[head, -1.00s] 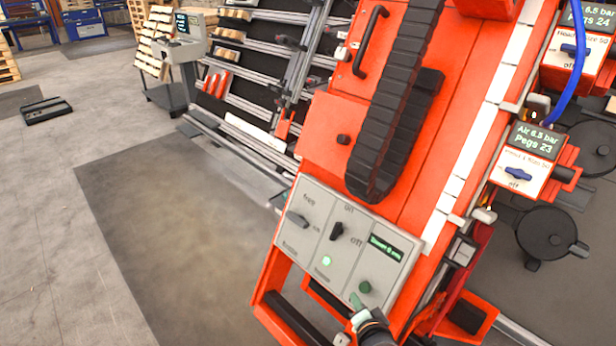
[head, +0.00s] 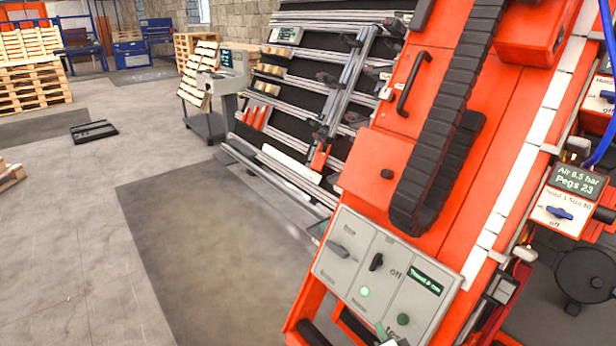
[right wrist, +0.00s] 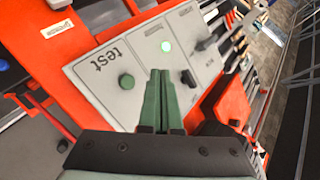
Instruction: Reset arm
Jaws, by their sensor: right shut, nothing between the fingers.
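My right gripper (head: 386,334) shows only its green fingertips at the bottom edge of the head view, in front of the lower part of a grey control panel (head: 345,275). In the right wrist view its green fingers (right wrist: 160,100) are shut with nothing between them. They point at the panel (right wrist: 105,90), which has a green button (right wrist: 127,82) marked "test", a lit green lamp (right wrist: 166,46) and a dark switch (right wrist: 188,78). I cannot tell whether the fingertips touch the panel. My left gripper is in neither view.
The panel sits on a large orange gantry (head: 380,165) with a black cable chain (head: 450,110). Pegs units with blue switches (head: 559,212) stand at right. A slanted rack (head: 290,110), a console (head: 222,82) and pallets (head: 35,88) stand behind.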

